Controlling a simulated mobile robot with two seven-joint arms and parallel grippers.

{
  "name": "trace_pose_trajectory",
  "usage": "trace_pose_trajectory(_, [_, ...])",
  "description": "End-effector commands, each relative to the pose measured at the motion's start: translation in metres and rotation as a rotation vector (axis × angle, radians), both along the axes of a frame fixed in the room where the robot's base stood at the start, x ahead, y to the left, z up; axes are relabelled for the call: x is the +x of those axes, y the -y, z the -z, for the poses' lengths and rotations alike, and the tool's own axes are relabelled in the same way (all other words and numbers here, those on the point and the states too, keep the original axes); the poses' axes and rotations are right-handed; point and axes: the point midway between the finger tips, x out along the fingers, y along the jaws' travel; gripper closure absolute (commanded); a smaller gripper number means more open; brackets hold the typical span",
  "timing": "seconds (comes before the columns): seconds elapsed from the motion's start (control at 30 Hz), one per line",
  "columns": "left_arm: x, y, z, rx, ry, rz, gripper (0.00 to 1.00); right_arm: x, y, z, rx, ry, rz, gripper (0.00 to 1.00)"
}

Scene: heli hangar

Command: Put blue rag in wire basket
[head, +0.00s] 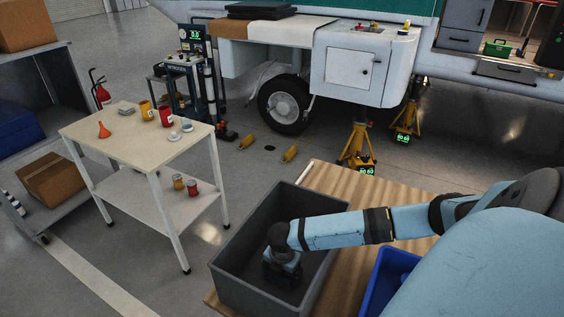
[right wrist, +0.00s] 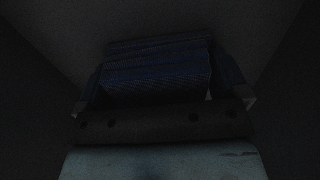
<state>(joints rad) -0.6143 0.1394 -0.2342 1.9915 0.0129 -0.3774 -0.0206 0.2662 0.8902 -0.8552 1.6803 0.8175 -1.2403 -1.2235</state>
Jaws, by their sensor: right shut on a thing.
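My right arm reaches down into a grey bin (head: 235,290) on the wooden table, and my right gripper (head: 281,280) is low inside it. In the dark right wrist view a folded dark blue cloth, which looks like the blue rag (right wrist: 155,75), lies between the two fingers of my right gripper (right wrist: 165,82). The gripper is shut on it, inside the bin walls. The rag is hidden by my gripper and the bin in the head view. I see no wire basket in either view. My left gripper is not in view.
A blue bin (head: 377,282) stands on the wooden table (head: 340,195) right of the grey bin, partly behind my arm. A white cart (head: 90,128) with cups and a funnel stands left. Yellow jacks (head: 357,150) and a wheeled vehicle (head: 360,60) are beyond the table.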

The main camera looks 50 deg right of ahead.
Motion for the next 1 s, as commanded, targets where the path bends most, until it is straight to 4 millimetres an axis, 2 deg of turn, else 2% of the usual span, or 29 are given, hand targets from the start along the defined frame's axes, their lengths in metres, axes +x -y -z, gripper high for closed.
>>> trace_pose_trajectory(0.23, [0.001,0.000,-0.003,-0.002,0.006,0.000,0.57,0.000,0.000,0.002,0.000,-0.001,0.000,0.29])
trace_pose_trajectory(0.27, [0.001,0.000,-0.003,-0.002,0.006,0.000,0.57,0.000,0.000,0.003,0.000,-0.001,0.000,0.05])
trace_pose_trajectory(0.3, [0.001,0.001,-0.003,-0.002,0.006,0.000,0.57,0.000,0.000,0.002,0.000,0.000,0.000,0.00])
trace_pose_trajectory(0.57, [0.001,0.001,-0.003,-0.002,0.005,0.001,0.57,0.000,0.000,-0.001,0.000,0.000,0.000,0.00])
trace_pose_trajectory(0.67, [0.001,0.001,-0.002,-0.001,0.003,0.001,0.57,0.001,0.001,-0.010,0.001,0.002,0.000,0.00])
trace_pose_trajectory(0.77, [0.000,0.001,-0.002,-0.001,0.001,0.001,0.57,0.001,0.001,-0.028,0.000,0.002,-0.001,0.00])
trace_pose_trajectory(1.0, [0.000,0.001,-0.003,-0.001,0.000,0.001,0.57,0.001,0.001,-0.081,0.000,0.003,-0.001,0.00])
